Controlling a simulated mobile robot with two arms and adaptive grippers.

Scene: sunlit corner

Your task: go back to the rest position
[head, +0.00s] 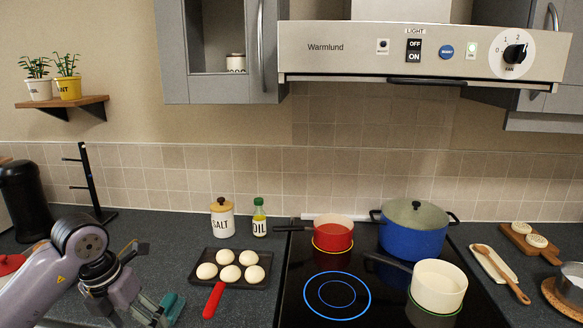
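My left arm comes in from the lower left, and my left gripper (160,311) is low over the dark counter (225,248), left of the tray of white round pieces. Grey and teal parts show at its end, but its tips are close to the bottom edge. I cannot tell whether it is open or shut, and I see nothing clearly held in it. My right gripper is not in view.
The black hob (372,309) carries a red pan (333,235), blue pot (412,239) and cream pan (439,286). A salt jar (222,220) and oil bottle (259,218) stand behind the tray.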

